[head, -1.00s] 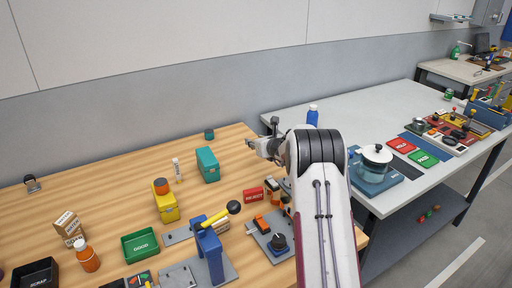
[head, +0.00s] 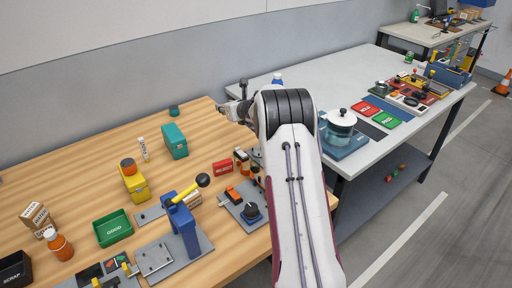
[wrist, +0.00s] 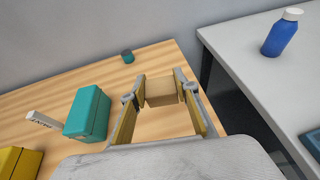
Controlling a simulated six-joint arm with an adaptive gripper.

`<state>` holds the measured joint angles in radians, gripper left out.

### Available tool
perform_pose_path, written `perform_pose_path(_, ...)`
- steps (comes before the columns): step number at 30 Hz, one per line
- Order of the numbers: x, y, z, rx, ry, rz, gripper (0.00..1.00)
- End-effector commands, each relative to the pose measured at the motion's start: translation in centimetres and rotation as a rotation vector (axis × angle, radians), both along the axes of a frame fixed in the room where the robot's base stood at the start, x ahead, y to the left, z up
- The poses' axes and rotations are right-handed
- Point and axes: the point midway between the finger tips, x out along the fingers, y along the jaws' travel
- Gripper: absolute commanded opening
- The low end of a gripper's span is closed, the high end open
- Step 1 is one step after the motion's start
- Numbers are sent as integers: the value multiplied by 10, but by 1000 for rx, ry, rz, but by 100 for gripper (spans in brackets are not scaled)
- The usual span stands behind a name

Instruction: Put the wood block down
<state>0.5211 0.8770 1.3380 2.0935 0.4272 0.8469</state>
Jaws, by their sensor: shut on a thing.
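My gripper (wrist: 160,94) is shut on the wood block (wrist: 161,92), a plain tan block held between the two fingertips in the wrist view. Behind the block is the wooden bench top (wrist: 60,90), near its right edge. I cannot tell whether the block touches the bench or hangs above it. In the head view my gripper (head: 235,110) is small and partly hidden by my arm, to the right of a teal box (head: 175,141). The block is not clear there.
The teal box also shows left of my gripper in the wrist view (wrist: 88,114). A dark teal cylinder (wrist: 127,56) stands farther back. A gap separates the bench from a grey table (wrist: 250,60) with a blue bottle (wrist: 282,32). Bare wood lies around the block.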

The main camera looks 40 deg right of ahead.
Motion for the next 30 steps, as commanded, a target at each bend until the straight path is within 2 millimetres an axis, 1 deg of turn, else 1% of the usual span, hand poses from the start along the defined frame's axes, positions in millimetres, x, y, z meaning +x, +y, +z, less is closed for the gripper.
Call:
perform_pose_path(5,-19,-13,18,0,0,-43,17)
perform_pose_path(9,-40,-23,30,1,1,-89,17)
perform_pose_path(15,-74,-34,38,2,2,-153,17)
perform_pose_path(23,-115,-42,38,3,3,-226,17)
perform_pose_path(27,-134,-42,31,3,3,-258,17)
perform_pose_path(30,-144,-41,24,2,3,-270,17)
